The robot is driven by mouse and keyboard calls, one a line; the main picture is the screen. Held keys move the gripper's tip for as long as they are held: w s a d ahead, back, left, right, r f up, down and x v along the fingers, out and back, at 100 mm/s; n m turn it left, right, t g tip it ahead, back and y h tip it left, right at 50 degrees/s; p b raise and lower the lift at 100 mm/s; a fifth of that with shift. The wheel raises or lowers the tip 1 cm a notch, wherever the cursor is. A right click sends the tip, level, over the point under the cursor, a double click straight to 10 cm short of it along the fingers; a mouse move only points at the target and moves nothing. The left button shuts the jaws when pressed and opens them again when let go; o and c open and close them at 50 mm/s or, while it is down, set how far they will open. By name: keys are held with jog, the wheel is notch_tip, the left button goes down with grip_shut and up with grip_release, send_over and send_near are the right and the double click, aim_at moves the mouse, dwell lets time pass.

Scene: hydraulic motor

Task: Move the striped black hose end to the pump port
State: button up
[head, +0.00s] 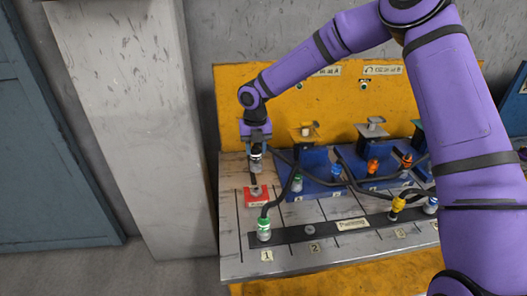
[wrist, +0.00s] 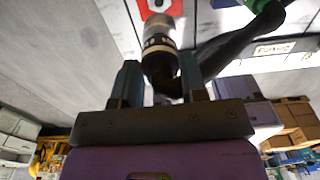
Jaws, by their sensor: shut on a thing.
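My gripper (head: 256,148) is at the left of the workbench, fingers pointing down. It is shut on the striped black hose end (head: 256,164), which has pale bands. In the wrist view the hose end (wrist: 160,42) sits between the two fingers (wrist: 158,84), and its black hose runs off to the right. Below it, a red plate (head: 247,197) with a small metal fitting lies on the bench. The wrist view also shows the red plate (wrist: 174,8) just beyond the hose end's tip. I cannot tell whether they touch. No label clearly identifies the pump port.
A green-collared hose end (head: 264,228) stands on a dark strip (head: 298,235) near the front, by label 1. Blue blocks (head: 317,168) with green, blue and orange connectors stand to the right. A yellow connector (head: 397,205) is on the strip. An orange panel (head: 290,100) rises behind.

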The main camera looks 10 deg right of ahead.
aim_at(255, 156)
jog(key=shift+w+a, duration=0.1)
jog(key=shift+f, duration=4.05)
jog(key=shift+f, duration=0.25)
jog(key=shift+f, duration=0.6)
grip_shut()
jog(key=o, duration=1.3)
grip_release()
jog(key=shift+r, duration=0.1)
jog(key=shift+r, duration=0.1)
jog(key=shift+r, duration=2.9)
jog(key=shift+r, duration=0.1)
